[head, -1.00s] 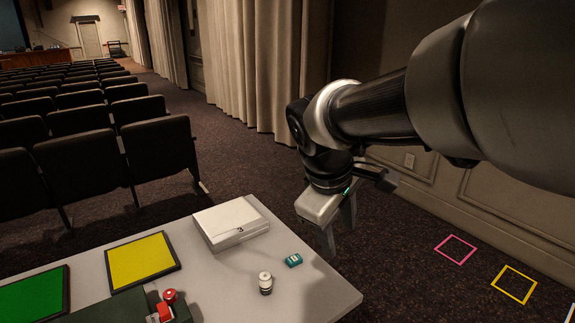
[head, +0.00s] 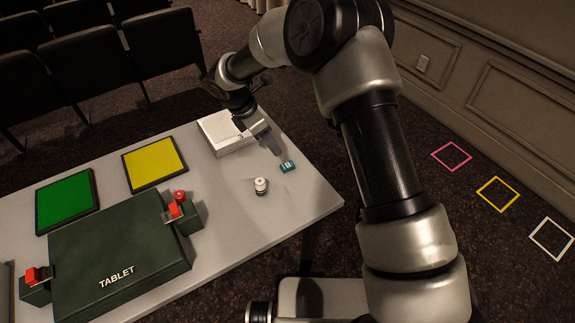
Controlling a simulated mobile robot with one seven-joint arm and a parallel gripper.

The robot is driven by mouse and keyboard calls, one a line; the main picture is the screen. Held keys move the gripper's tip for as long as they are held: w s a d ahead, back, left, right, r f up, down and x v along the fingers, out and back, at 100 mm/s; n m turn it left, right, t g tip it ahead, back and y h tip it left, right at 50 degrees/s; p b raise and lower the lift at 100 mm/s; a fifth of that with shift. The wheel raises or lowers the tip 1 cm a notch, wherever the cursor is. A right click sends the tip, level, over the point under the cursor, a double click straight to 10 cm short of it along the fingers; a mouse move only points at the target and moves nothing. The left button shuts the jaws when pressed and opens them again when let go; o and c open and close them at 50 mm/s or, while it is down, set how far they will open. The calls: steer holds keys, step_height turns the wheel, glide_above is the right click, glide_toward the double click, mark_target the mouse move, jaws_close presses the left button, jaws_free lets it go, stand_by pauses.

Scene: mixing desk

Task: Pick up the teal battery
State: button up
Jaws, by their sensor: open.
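The teal battery (head: 288,166) is a small block with a pale marking on top. It lies flat near the right edge of the grey table (head: 318,205). My gripper (head: 268,146) is just behind and to the left of the battery, over the table beside the white box. Its jaws are open and nothing shows between them. The fingers look close to the battery, but I cannot tell their height above the table. The battery is fully visible.
A white box (head: 222,130) stands left of my gripper. A small white and black cylinder (head: 261,186) stands in front of the battery. A yellow panel (head: 155,164), a green panel (head: 66,200) and a dark case marked TABLET (head: 120,250) lie further left. The table's right corner is clear.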

glide_toward(287, 165)
steer(key=shift+x, duration=3.9)
steer(key=shift+s, duration=0.15)
steer(key=shift+c, duration=0.4)
steer(key=shift+a, duration=0.1)
steer(key=c, duration=1.1)
